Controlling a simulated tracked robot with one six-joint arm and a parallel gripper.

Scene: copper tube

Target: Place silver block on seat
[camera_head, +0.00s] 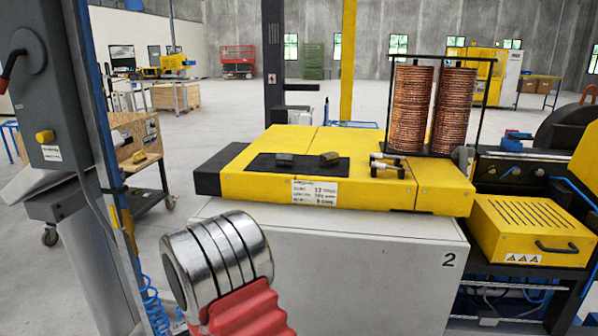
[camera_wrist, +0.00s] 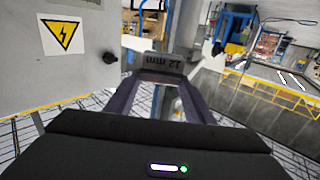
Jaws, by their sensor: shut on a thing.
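In the wrist view, my gripper (camera_wrist: 164,74) is shut on a grey metal block (camera_wrist: 164,61) marked "12 mm", with the lettering upside down. The block sits between the two dark fingertips, and its underside is hidden. I cannot tell which part is the seat.
Two copper coils (camera_head: 411,108) stand in a dark frame at the bench's back right. A grey cabinet (camera_head: 350,255) marked "2" supports the bench. A yellow vented box (camera_head: 530,230) stands to the right. A grey post (camera_head: 60,130) rises at the left. In the wrist view, a warning-signed panel (camera_wrist: 62,38) is at the left.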

